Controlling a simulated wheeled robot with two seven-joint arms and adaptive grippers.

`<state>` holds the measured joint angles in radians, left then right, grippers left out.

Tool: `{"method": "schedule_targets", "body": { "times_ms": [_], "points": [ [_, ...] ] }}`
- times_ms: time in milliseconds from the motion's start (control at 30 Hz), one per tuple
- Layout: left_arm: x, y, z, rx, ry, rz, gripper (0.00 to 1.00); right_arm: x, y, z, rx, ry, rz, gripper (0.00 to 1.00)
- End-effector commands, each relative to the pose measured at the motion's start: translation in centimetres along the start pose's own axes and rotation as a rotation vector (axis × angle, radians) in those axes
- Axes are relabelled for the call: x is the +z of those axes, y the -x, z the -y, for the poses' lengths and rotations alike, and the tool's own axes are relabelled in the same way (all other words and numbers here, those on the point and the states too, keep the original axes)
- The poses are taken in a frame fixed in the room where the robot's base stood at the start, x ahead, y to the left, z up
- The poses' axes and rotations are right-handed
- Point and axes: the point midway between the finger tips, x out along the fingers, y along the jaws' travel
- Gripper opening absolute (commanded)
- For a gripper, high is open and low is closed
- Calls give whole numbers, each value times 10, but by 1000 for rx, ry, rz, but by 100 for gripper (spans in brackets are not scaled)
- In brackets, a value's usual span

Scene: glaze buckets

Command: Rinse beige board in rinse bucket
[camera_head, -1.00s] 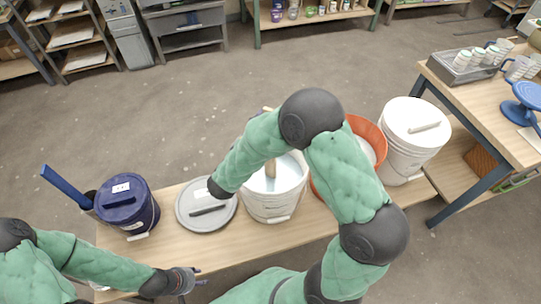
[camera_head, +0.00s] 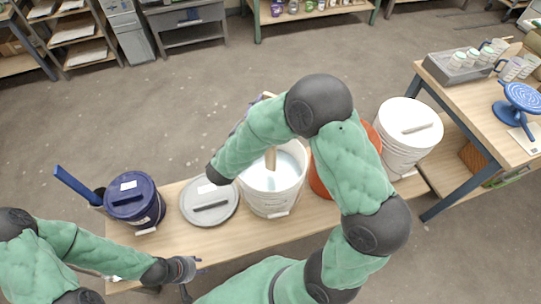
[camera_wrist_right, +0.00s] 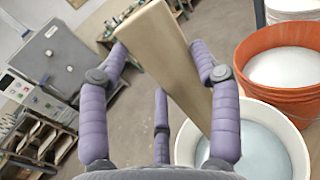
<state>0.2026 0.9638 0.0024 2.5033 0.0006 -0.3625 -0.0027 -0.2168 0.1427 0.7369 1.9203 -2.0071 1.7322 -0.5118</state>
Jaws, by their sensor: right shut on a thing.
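The beige board (camera_wrist_right: 175,60) is held slanting in my right gripper (camera_wrist_right: 160,75), with the fingers on both sides of it. In the head view the board (camera_head: 270,158) shows partly, over the open white bucket (camera_head: 272,205) of pale liquid; my right arm hides much of the gripper. In the wrist view its lower end overlaps the white bucket (camera_wrist_right: 300,135); I cannot tell if it touches the liquid. My left gripper (camera_head: 192,268) is at the bench's front edge, empty, its fingers apart.
An orange bucket (camera_wrist_right: 290,95) of whitish liquid stands beside the white one. A closed white bucket (camera_head: 408,140) is further right. A grey lid (camera_head: 208,205) and a dark blue lidded bucket (camera_head: 135,200) stand left on the wooden bench (camera_head: 225,240). A table with cups is at right.

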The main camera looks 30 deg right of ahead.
Motion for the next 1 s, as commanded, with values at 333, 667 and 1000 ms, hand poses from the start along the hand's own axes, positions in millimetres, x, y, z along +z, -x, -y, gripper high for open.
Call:
{"method": "schedule_targets", "body": {
  "times_ms": [333, 667, 1000],
  "points": [
    [1, 25, -9, 0, 0, 0, 40, 33, 0, 0, 0, -1, 0, 18],
    [2, 46, -16, 0, 0, 0, 40, 61, 0, 0, 1, 0, 0, 18],
    [2, 68, -24, 0, 0, 0, 40, 90, 0, 0, 0, -1, 1, 18]
  ]
}}
